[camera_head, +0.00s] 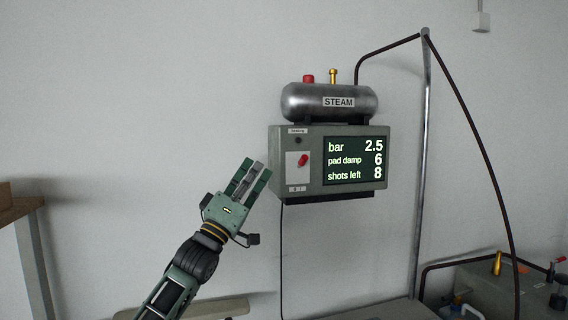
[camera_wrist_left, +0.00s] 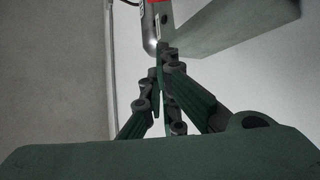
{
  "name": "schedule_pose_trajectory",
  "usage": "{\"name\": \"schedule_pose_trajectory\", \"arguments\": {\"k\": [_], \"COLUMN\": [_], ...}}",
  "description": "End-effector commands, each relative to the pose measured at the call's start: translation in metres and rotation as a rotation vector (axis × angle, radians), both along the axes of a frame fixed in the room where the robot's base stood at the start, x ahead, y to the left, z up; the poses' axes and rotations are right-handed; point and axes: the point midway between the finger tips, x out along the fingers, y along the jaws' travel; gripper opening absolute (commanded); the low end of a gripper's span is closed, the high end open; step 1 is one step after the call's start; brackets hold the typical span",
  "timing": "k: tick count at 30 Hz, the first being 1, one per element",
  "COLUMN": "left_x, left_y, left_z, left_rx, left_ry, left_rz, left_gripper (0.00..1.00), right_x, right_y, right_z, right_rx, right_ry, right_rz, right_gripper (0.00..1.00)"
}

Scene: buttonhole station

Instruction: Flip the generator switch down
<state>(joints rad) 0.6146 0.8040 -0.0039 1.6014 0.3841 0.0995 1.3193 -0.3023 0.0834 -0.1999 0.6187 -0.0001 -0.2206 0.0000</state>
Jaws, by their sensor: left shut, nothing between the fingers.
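The generator (camera_head: 334,185) is a grey box on the wall with a steel tank labelled STEAM (camera_head: 330,102) on top. Its red switch (camera_head: 303,160) sits on a pale plate at the left of its front; the lever looks tilted up. My left gripper (camera_head: 256,170) is shut and empty, just left of the box, apart from the switch in the picture. In the left wrist view its fingers (camera_wrist_left: 165,55) meet near the top, with a grey box side (camera_wrist_left: 230,30) beyond. My right gripper is not in view.
The display (camera_head: 355,160) reads bar 2.5, pad damp 6, shots left 8. A dark hose (camera_head: 470,105) hangs from a metal pole (camera_head: 424,150) at the right. A cable (camera_head: 281,250) hangs below the box. A wooden table edge (camera_head: 25,205) is at the far left.

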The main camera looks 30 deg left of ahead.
Motion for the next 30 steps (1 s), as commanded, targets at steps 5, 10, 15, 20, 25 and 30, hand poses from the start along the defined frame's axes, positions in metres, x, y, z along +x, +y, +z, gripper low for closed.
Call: {"name": "schedule_pose_trajectory", "arguments": {"k": [5, 10, 15, 20, 25, 30], "left_x": [0.000, 0.001, 0.013, 0.036, 0.061, 0.078], "left_y": [0.000, 0.000, -0.001, -0.003, -0.005, -0.013], "left_z": [0.000, 0.002, 0.017, 0.041, 0.061, 0.063], "left_rx": [0.000, 0.000, -0.002, -0.003, -0.002, -0.003], "left_ry": [0.000, 0.000, -0.002, -0.003, 0.000, 0.005], "left_rz": [0.000, 0.000, -0.001, 0.000, 0.000, -0.004], "left_gripper": [0.00, 0.00, 0.00, 0.00, 0.00, 0.00], "right_x": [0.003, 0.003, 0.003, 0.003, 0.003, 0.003], "right_y": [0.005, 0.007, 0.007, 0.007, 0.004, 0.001], "right_z": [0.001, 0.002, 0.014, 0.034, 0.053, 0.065], "right_rx": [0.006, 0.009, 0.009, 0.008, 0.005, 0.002], "right_ry": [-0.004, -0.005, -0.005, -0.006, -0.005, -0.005], "right_rz": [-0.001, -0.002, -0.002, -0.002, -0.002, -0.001], "right_gripper": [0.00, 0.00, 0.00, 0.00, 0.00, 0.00]}}
